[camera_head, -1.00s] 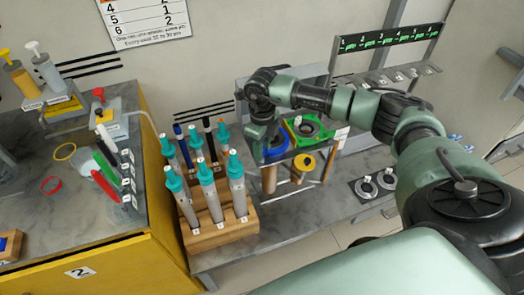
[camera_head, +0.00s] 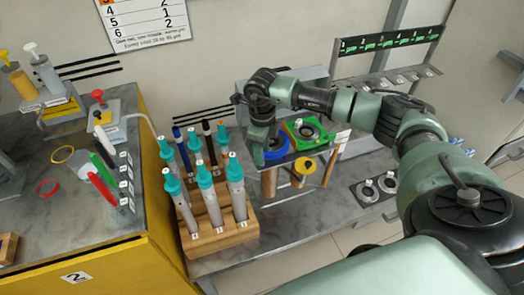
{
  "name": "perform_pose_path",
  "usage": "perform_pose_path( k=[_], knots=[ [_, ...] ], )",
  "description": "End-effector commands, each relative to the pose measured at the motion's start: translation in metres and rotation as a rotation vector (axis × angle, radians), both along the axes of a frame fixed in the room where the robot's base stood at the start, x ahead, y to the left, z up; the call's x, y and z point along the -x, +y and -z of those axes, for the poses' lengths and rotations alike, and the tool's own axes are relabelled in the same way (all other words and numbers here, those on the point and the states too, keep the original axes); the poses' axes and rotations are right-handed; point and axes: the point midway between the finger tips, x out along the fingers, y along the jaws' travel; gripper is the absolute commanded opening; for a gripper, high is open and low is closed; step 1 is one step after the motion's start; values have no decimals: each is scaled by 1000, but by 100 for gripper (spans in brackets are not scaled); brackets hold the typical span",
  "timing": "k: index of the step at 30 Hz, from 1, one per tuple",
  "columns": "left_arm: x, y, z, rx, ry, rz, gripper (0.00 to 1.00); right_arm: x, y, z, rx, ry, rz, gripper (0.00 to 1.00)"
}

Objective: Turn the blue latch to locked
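A blue ring-shaped part (camera_head: 278,150), which I take to be the blue latch, sits on a raised metal fixture in the middle of the camera_head view. Its near-left side is partly hidden by my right gripper. My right gripper (camera_head: 260,146) points down over the left side of the blue part, at or very close to it. Its fingers are dark and small, so I cannot tell whether they touch or grip it. Any lock marking on the latch is too small to read. My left gripper is not in view.
A green part (camera_head: 306,132) with a dark ring sits right behind the blue one. A yellow-capped post (camera_head: 304,166) stands below the fixture. A wooden rack (camera_head: 222,237) of teal-topped pens stands close left. A black sign rail (camera_head: 390,40) is behind.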

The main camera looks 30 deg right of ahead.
Motion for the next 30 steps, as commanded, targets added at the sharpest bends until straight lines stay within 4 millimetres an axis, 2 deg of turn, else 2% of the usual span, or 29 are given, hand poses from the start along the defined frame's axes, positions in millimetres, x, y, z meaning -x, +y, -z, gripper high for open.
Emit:
perform_pose_path(
  k=[11,14,24,30],
  knots=[
    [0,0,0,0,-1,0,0,0,0,-2,0,1,1,51],
    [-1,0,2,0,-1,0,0,0,0,-13,-1,-1,1,51],
    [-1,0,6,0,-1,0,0,0,0,-67,-1,-1,1,51],
    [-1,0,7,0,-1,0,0,1,0,-77,0,2,0,51]
  ],
)
